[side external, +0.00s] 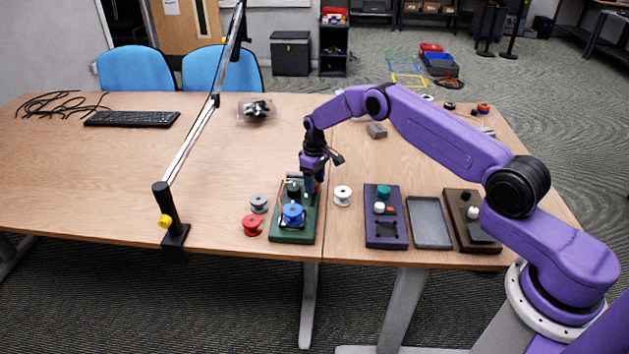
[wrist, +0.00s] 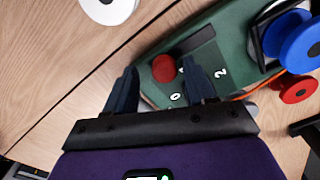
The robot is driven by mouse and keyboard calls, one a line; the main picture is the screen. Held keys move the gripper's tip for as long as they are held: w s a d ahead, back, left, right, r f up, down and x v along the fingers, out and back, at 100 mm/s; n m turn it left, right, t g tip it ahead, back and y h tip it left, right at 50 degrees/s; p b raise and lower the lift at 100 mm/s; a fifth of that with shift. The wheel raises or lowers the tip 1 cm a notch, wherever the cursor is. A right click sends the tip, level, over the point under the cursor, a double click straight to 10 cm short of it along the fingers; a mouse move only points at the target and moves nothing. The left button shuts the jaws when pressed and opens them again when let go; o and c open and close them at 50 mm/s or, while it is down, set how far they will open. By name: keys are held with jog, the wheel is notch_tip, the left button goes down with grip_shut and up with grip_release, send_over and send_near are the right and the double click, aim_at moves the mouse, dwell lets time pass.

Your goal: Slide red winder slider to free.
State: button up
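The red slider knob (wrist: 163,68) stands on the green winder base (wrist: 234,40) in the wrist view, at one end of a dark slot (wrist: 196,46). White marks "0" and "2" are printed beside the slot. My gripper (wrist: 160,78) is open, with one finger on each side of the knob and visible gaps. Whether the fingertips are level with the knob is hard to tell. In the side view my gripper (side external: 309,187) is low over the right back part of the green base (side external: 292,238). The knob is mostly hidden there.
A blue spool (side external: 293,214) sits on the base, with an orange cable (wrist: 257,50) beside it. Red (side external: 252,225), grey (side external: 259,203) and white (side external: 342,195) spools stand around it. A purple-black fixture (side external: 371,235) and grey tray (side external: 431,232) lie to the right.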

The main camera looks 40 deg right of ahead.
notch_tip(320, 180, up, 18)
jog(key=shift+f, duration=0.25)
dwell(0.4)
jog(key=s+a+r+n, duration=0.2)
jog(key=s+a+r, duration=0.3)
jog(key=s+a, duration=0.4)
jog(key=s+a+r+n, duration=0.2)
jog(key=s+a+r, duration=0.35)
jog(key=s, duration=0.55)
jog(key=s+d+n, duration=0.2)
jog(key=s+d, duration=0.1)
jog(key=s, duration=1.1)
jog(key=s+d+f+n, duration=0.1)
jog(key=s+d+n, duration=0.1)
jog(key=s, duration=1.3)
jog(key=shift+d+f+n, duration=0.15)
jog(key=shift+d+n, duration=0.25)
jog(key=shift+d, duration=0.3)
jog(key=shift+w, duration=0.1)
